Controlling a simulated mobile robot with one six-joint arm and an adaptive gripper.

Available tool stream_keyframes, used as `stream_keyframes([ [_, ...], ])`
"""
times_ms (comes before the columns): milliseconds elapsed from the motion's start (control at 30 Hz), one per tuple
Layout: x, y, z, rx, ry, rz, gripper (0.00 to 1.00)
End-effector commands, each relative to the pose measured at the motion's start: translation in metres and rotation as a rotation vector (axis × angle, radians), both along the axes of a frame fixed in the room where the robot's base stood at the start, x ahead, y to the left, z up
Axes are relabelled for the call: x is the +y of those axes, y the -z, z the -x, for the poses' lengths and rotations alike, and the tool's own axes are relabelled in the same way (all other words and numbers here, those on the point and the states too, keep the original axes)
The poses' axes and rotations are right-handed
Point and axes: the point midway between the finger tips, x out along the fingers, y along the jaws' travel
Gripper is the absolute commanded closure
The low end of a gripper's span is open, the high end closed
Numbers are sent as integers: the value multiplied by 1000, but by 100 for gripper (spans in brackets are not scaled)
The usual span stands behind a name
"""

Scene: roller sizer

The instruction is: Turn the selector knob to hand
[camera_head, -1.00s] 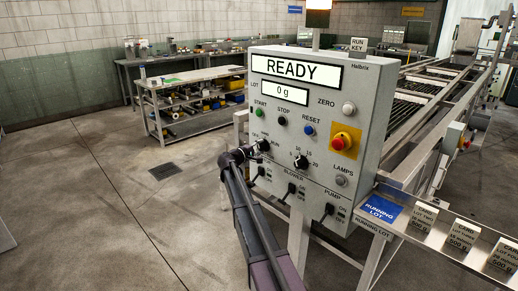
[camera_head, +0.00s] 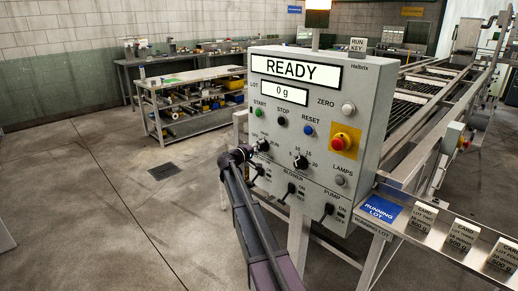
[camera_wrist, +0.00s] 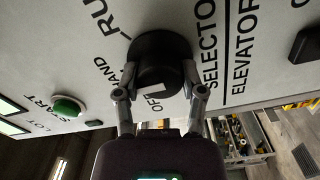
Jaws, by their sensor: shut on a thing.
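The selector knob (camera_wrist: 158,58) is a round black knob on the grey control panel. In the wrist view the word OFF shows beside its near side, HAND to its left, RUN at the upper left and SELECTOR to its right. My gripper (camera_wrist: 160,88) has one finger on each side of the knob and is shut on it.
The panel (camera_head: 350,75) reads READY and 0 g. A green start button (camera_head: 259,113), a second black dial (camera_head: 300,162) and a red emergency button (camera_head: 342,141) are nearby. Toggle switches (camera_head: 291,188) line the lower panel. Open floor lies left.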

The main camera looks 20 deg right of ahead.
Motion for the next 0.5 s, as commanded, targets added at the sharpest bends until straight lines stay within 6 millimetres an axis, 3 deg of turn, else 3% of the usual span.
stream_keyframes([
  [67,-3,-1,0,1,4,4,95],
  [100,-3,-1,0,1,4,4,39],
  [200,-3,-1,0,1,4,3,13],
  [500,0,0,0,2,0,2,13],
])
